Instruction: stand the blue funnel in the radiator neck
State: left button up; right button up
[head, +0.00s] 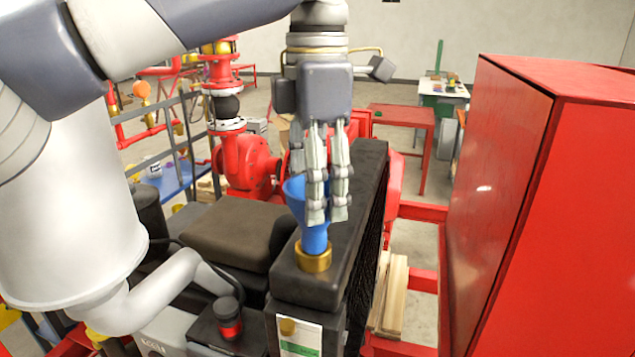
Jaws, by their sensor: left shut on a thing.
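The blue funnel (314,238) is upright at the near end of the black radiator (308,283). Its lower end is at the brass radiator neck (313,260), and I cannot tell how deep it sits in it. My left gripper (328,215) points down from above and is shut on the funnel, its fingers covering the right part of the cone. The funnel's rim shows to the left of the fingers. My right gripper is not in view.
A large red cabinet (545,190) stands close on the right. A dark brown engine cover (228,232) lies left of the radiator. A red pump (247,165) and a blue shelf cart (180,180) are behind. Wood planks (393,295) lie right of the radiator.

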pick_arm(q)
jog(key=shift+s+f, duration=0.1)
jog(key=shift+f, duration=0.2)
jog(key=o, duration=1.2)
jog(key=shift+o, duration=0.2)
jog(key=shift+r, duration=0.1)
notch_tip(320, 180, up, 7)
jog(key=shift+f, duration=0.15)
jog(key=shift+r, duration=0.6)
